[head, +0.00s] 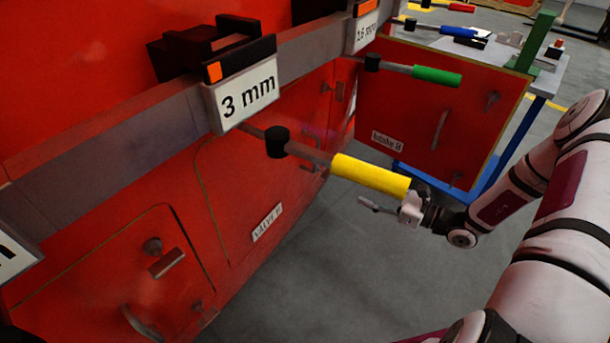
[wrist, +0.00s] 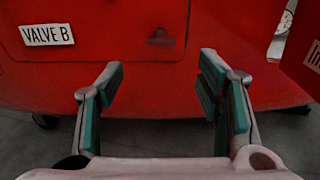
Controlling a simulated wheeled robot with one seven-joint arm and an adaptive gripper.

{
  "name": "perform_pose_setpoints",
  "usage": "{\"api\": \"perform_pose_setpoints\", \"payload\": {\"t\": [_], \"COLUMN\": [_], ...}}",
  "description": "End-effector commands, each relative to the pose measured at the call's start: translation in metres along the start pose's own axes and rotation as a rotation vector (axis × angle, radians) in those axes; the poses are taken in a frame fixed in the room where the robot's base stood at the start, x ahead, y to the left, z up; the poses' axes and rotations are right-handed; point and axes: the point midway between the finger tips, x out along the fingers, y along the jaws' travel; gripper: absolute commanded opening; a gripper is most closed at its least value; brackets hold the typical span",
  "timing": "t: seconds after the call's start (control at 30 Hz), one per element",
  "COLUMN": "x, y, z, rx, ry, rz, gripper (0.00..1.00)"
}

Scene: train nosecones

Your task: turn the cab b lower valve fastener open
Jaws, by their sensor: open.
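The red panel labelled VALVE B (head: 267,223) is on the train side in the head view, and its label (wrist: 47,34) shows at the upper left of the wrist view. A small dark red fastener (wrist: 161,37) sits near the panel's lower edge, right of the label; its turned position is too dim to tell. My gripper (wrist: 161,64) is open and empty, with the fastener beyond and above the gap between its green-padded fingers. In the head view my gripper (head: 370,204) is away from the panel, just below the yellow handle, which partly hides it.
A yellow-handled tool (head: 370,174) sticks out from the rail under the 3 mm sign (head: 246,94), close above my gripper. A green-handled tool (head: 436,76) is farther back. An open red door (head: 430,110) and a blue-legged table (head: 527,140) stand behind. The floor below is clear.

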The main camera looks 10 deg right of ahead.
Motion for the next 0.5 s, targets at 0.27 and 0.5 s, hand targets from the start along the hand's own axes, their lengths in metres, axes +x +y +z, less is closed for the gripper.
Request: {"api": "perform_pose_setpoints", "payload": {"t": [0.27,0.5], "x": [0.021,0.068], "y": [-0.002,-0.002], "z": [-0.003,-0.003], "rx": [0.009,0.007], "ry": [-0.008,-0.006], "rz": [-0.012,-0.01], "gripper": [0.6,0.6]}}
